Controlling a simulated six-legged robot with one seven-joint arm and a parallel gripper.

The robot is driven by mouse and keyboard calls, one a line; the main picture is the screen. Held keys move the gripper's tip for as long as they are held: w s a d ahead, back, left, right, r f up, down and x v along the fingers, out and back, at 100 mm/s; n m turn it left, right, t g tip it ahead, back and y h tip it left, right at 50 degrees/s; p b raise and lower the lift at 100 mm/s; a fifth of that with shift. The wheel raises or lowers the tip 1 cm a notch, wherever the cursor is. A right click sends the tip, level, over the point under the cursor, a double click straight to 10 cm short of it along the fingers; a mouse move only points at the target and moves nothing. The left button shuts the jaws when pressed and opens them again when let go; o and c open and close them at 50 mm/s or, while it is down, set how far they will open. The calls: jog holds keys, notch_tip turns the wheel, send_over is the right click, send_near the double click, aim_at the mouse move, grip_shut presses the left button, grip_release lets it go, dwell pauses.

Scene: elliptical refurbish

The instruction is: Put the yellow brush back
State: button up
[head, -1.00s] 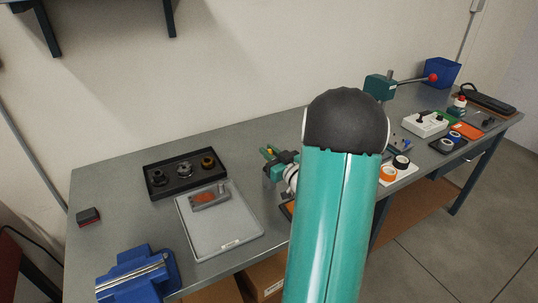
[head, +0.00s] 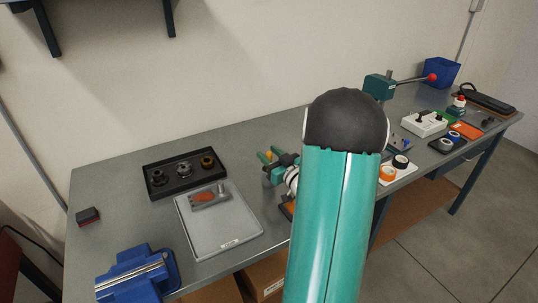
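My gripper (head: 268,158) is small in the head view, above the bench and just left of my large teal arm link. A small yellow piece (head: 268,155) shows between or behind its green fingers. It may be part of the yellow brush, but too little shows to be sure. I cannot tell whether the fingers touch it. No other part of a yellow brush can be made out. My arm link hides the middle of the bench.
The grey bench (head: 110,188) holds a black tray (head: 150,164) with round parts, a grey tray (head: 205,238) with an orange-marked part, and a blue vise (head: 135,275). A blue bin (head: 440,73) and white box (head: 424,124) stand right. The bench's back left is clear.

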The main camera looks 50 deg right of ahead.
jog(key=s+a, duration=0.2)
jog(key=s, duration=0.9)
jog(key=w+a+r+g+h, duration=0.2)
jog(key=w+a+r+g, duration=0.6)
jog(key=a, duration=0.5)
jog(key=s+a+g+y, duration=0.1)
jog(key=s+a, duration=0.3)
jog(key=a, duration=0.4)
jog(key=s+a+r+n+g+y, duration=0.1)
jog(key=s+a+g+y, duration=0.1)
jog(key=s+a, duration=0.3)
jog(key=s+a+n+g+y, duration=0.1)
jog(key=s+a, duration=0.3)
jog(key=a, duration=0.6)
jog(key=shift+s+a+r+g+y, duration=0.3)
jog(key=shift+r+g+y, duration=0.1)
jog(key=shift+y, duration=0.2)
jog(key=shift+d, duration=0.15)
